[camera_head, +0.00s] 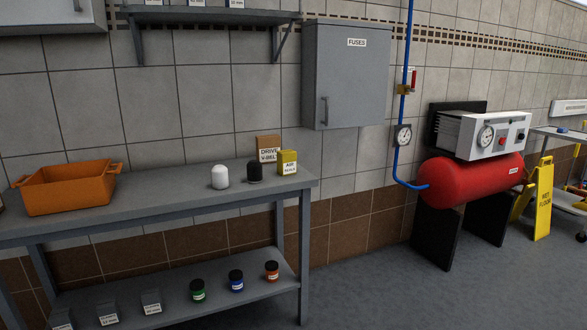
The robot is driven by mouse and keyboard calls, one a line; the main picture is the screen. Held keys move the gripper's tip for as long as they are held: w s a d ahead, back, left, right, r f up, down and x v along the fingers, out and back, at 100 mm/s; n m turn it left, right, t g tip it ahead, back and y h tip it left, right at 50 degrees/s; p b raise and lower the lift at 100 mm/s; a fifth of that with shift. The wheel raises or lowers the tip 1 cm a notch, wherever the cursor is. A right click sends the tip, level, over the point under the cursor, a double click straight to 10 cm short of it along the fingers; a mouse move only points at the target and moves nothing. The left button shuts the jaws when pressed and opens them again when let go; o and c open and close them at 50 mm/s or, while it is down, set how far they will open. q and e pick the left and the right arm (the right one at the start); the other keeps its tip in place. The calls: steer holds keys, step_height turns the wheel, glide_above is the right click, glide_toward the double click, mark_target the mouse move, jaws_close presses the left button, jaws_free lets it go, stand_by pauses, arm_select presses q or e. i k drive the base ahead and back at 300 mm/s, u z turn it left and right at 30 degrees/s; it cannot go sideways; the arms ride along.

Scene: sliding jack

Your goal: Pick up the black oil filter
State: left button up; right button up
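The black oil filter (255,171) stands upright on the grey workbench top (150,201), towards its right end. It is a small dark cylinder with a rounded top. A white filter of similar shape (220,177) stands just to its left, a little apart. A brown drive belt box (268,148) is behind it, and a yellow air filter box (288,162) is to its right. Neither of my grippers shows in the head view.
An orange bin (68,188) sits at the bench's left. Several jars and grey boxes stand on the lower shelf (180,297). A grey fuse cabinet (343,75) hangs above right. A red compressor tank (470,180) and yellow wet-floor sign (543,200) stand right. Floor ahead is clear.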

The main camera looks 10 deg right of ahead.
mark_target(254, 168)
steer(key=z, duration=0.6)
steer(key=i, duration=1.1)
steer(key=u, duration=0.35)
steer(key=i, duration=1.05)
steer(key=u, duration=0.85)
